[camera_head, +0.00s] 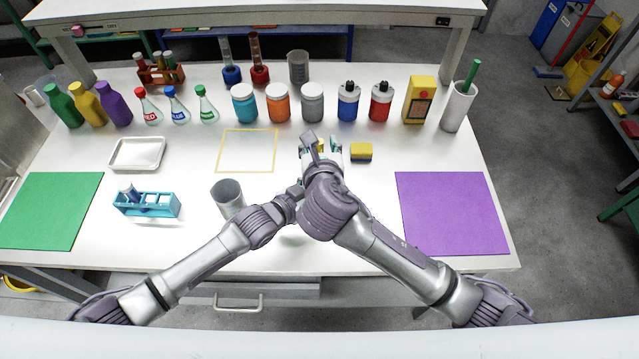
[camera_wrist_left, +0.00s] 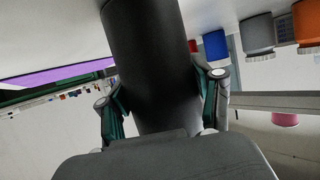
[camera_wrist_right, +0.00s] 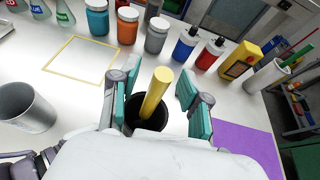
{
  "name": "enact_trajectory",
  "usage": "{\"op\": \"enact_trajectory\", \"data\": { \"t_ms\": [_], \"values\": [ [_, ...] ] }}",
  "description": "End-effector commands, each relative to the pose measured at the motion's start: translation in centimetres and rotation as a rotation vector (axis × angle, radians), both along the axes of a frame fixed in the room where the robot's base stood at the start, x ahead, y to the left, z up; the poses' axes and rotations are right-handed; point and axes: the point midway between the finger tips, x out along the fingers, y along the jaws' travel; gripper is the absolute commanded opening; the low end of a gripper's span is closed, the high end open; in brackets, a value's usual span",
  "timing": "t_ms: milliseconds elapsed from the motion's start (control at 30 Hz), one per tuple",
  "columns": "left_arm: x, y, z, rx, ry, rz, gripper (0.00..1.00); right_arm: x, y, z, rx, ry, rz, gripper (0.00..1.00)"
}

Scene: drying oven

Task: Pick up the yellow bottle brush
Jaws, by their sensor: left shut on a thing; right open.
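The yellow bottle brush (camera_wrist_right: 157,92) shows its yellow handle, tilted in the picture, rising from a dark round holder (camera_wrist_right: 148,120); its lower part is hidden inside. My right gripper (camera_wrist_right: 152,84) is open, with a finger on each side of the handle. My left gripper (camera_wrist_left: 160,92) is shut on the dark cylindrical holder (camera_wrist_left: 150,55), which fills the middle of the left wrist view. In the head view my right gripper (camera_head: 320,150) is over the table's middle, and my right arm hides the left gripper and most of the holder.
A grey metal beaker (camera_head: 228,196) stands left of the grippers and a yellow sponge (camera_head: 361,152) lies to the right. Several jars and bottles, including a grey jar (camera_head: 312,103), line the back. A purple mat (camera_head: 452,213) and a green mat (camera_head: 48,210) are bare.

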Motion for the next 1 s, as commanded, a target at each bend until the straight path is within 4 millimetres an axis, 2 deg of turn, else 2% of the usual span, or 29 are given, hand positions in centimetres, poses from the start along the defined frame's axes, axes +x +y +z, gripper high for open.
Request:
{"op": "enact_trajectory", "data": {
  "t_ms": [233, 500, 867, 1000],
  "values": [
    [0.0, 0.0, -0.1, 0.001, 0.001, 0.0, 0.3, 0.2, 0.0, -0.1, 0.0, 0.0, 0.001, 0.45],
    [0.0, 0.0, -0.1, 0.001, 0.001, 0.0, 0.3, 0.1, 0.0, -0.1, 0.0, 0.0, 0.001, 0.0],
    [0.0, 0.0, -0.1, 0.001, 0.001, 0.0, 0.3, 0.1, 0.0, 0.1, 0.0, 0.0, 0.001, 0.0],
    [0.0, 0.0, 0.0, 0.001, 0.001, 0.0, 0.3, 0.2, 0.1, 1.4, 0.003, -0.003, 0.001, 0.0]
  ]
}}
